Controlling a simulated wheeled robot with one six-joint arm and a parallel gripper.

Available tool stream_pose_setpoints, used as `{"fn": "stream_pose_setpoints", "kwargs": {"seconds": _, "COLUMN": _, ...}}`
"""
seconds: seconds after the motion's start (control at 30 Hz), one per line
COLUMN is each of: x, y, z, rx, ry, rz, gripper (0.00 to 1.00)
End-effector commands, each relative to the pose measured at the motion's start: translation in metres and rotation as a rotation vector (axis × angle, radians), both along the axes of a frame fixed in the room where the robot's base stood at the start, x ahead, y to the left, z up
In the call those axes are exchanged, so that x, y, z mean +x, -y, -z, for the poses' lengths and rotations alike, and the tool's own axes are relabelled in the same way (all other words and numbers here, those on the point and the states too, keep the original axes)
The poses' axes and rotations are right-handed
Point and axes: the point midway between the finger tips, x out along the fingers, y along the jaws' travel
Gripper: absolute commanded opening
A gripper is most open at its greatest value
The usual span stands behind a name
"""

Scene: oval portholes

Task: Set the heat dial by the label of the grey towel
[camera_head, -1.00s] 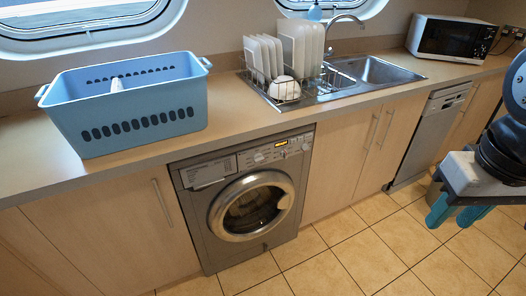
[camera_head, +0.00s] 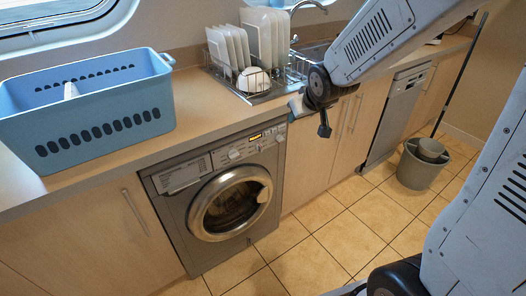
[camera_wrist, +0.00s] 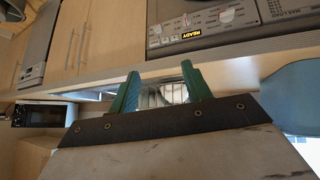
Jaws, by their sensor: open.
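The washing machine (camera_head: 222,195) stands under the counter, its round door shut. Its panel has a dial (camera_head: 234,153) and a yellow lit display. In the wrist view, upside down, the display reads READY and a white dial (camera_wrist: 226,16) sits near it, with other controls along the panel. Which is the heat dial I cannot tell. No grey towel or towel label is visible; a white thing (camera_head: 71,91) shows in the blue basket (camera_head: 95,122). My gripper (camera_wrist: 161,88) is open and empty, its teal fingers apart. In the head view it is right of the panel, not touching it.
A dish rack (camera_head: 242,84) with white plates and a bowl stands on the counter by the sink. The basket stands on the counter (camera_head: 192,128) left of it. A dishwasher (camera_head: 397,112) and a grey bucket (camera_head: 420,165) are at right. Tiled floor is clear before the washer.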

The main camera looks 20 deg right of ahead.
Motion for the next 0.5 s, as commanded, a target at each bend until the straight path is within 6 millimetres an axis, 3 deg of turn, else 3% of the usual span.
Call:
{"fn": "stream_pose_setpoints", "kwargs": {"seconds": 0.03, "x": 0.021, "y": 0.000, "z": 0.019, "rx": 0.003, "ry": 0.034, "rz": -0.020, "gripper": 0.48}}
{"fn": "stream_pose_setpoints", "kwargs": {"seconds": 0.2, "x": 0.082, "y": -0.003, "z": 0.068, "rx": 0.015, "ry": 0.203, "rz": -0.091, "gripper": 0.48}}
{"fn": "stream_pose_setpoints", "kwargs": {"seconds": 0.4, "x": 0.126, "y": -0.014, "z": 0.133, "rx": 0.070, "ry": 0.400, "rz": -0.177, "gripper": 0.48}}
{"fn": "stream_pose_setpoints", "kwargs": {"seconds": 0.5, "x": 0.135, "y": -0.020, "z": 0.167, "rx": 0.112, "ry": 0.498, "rz": -0.213, "gripper": 0.48}}
